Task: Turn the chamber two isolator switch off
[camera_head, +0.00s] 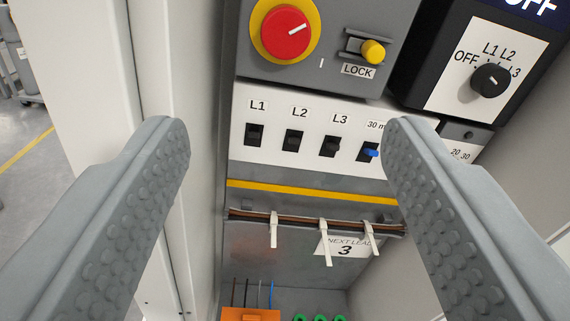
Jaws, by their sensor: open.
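A red rotary isolator knob (285,34) sits on a yellow round plate (257,20) on a grey panel at the top. A white line on the knob points up and to the right. Beside it is a yellow pin (373,51) in a small bracket above the label "LOCK" (358,70). My gripper (290,135) is open and empty, its two grey studded fingers wide apart, in front of and below the knob. No label naming chamber two is readable.
Below is a white strip of black breakers (293,138) marked L1, L2, L3, with a blue-levered one (369,152). A black selector box (470,50) with a knob (491,80) is upper right. White cabinet walls (180,60) stand left. Cable ties and wires hang lower down.

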